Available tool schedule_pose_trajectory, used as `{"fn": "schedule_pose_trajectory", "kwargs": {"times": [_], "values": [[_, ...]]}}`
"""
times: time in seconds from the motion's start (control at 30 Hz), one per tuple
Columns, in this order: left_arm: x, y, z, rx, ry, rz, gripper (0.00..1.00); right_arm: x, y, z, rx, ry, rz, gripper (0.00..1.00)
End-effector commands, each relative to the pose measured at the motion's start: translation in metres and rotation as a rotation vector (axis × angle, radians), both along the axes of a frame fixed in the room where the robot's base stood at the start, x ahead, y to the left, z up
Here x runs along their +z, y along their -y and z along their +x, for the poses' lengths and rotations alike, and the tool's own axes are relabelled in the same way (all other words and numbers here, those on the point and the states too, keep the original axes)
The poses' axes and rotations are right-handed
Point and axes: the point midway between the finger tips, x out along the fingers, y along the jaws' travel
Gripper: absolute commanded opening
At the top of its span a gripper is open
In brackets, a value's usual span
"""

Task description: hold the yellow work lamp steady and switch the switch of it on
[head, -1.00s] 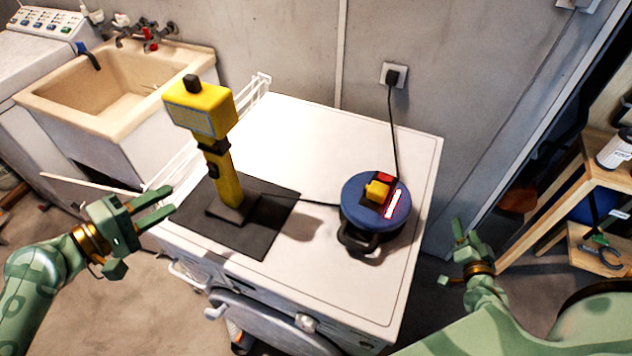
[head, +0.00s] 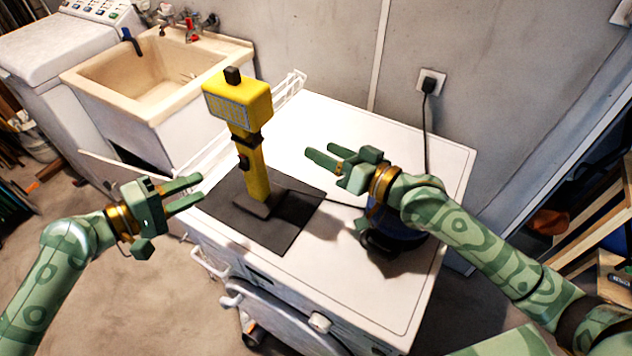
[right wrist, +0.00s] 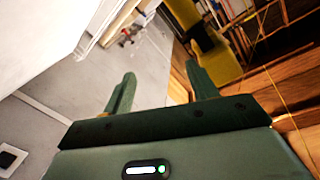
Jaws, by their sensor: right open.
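The yellow work lamp (head: 256,172) stands upright on a dark mat (head: 229,221) on the white machine top. A small dark switch (head: 243,162) shows on its handle, below the black collar. My left gripper (head: 203,190) is open and empty, left of the lamp, with its fingers pointing toward the handle and apart from it. My right gripper (head: 319,153) is open and empty, right of the lamp at about handle height, pointing toward it without touching. In the right wrist view the lamp (right wrist: 222,66) lies beyond the fingertips, partly behind one finger; the switch cannot be made out there.
A blue cable reel (head: 408,228) sits on the machine top (head: 345,115), partly hidden behind my right arm. Its cord runs to a wall socket (head: 431,82). A beige sink (head: 155,80) and a white wire rack (head: 290,87) stand behind and left.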

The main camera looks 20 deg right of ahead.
Motion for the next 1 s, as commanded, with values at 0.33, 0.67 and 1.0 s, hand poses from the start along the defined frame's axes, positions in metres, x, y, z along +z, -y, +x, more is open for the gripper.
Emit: {"fn": "schedule_pose_trajectory", "kwargs": {"times": [0.33,0.67,1.0], "values": [[0.0,0.0,0.0,0.0,0.0,0.0,0.36,-0.037,-0.04,-0.031,0.239,0.059,-0.568,0.58],[0.0,0.0,0.0,0.0,0.0,0.0,0.36,-0.058,-0.074,0.002,0.247,0.059,-0.586,0.58],[0.0,0.0,0.0,0.0,0.0,0.0,0.36,-0.087,-0.124,0.052,0.246,0.059,-0.585,0.58]]}}
